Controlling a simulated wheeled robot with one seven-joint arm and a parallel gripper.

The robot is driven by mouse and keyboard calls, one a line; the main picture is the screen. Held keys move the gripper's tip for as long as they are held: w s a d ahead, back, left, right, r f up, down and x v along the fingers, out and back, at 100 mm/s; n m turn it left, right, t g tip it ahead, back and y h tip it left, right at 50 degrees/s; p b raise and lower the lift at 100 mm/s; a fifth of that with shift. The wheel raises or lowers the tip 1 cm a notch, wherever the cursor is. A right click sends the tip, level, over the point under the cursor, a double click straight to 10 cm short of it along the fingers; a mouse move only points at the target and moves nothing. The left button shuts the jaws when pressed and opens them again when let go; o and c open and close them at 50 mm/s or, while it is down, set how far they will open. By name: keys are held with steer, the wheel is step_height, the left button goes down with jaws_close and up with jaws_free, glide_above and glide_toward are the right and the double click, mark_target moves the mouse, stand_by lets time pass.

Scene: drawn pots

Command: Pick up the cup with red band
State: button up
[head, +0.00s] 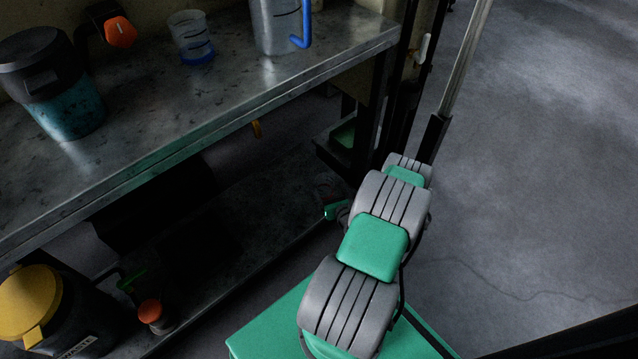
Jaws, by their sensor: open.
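I see no cup with a red band in the head view. A clear cup (191,38) with a blue base stands on the metal bench top, near its back edge. No red band shows on it. To its right stands a grey jug (273,27) with a blue handle, its top cut off by the frame. My arm's grey and green links rise at the lower middle, in front of the bench's right end. I cannot make out my gripper's fingers.
The metal bench (250,88) fills the upper left. A black-lidded teal container (68,108) stands on it, with an orange knob (121,32) behind. Below are a yellow-lidded bin (30,300) and a lower shelf. Open concrete floor (530,170) lies to the right.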

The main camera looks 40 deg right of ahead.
mark_target(327, 188)
steer(key=b+x, duration=0.2)
steer(key=x, duration=0.3)
steer(key=shift+w+a+f, duration=0.15)
steer(key=shift+w+f, duration=0.05)
steer(key=shift+f, duration=0.1)
steer(key=shift+w+d, duration=0.25)
steer(key=shift+w, duration=0.1)
steer(key=shift+c, duration=0.4)
steer(key=c, duration=1.4)
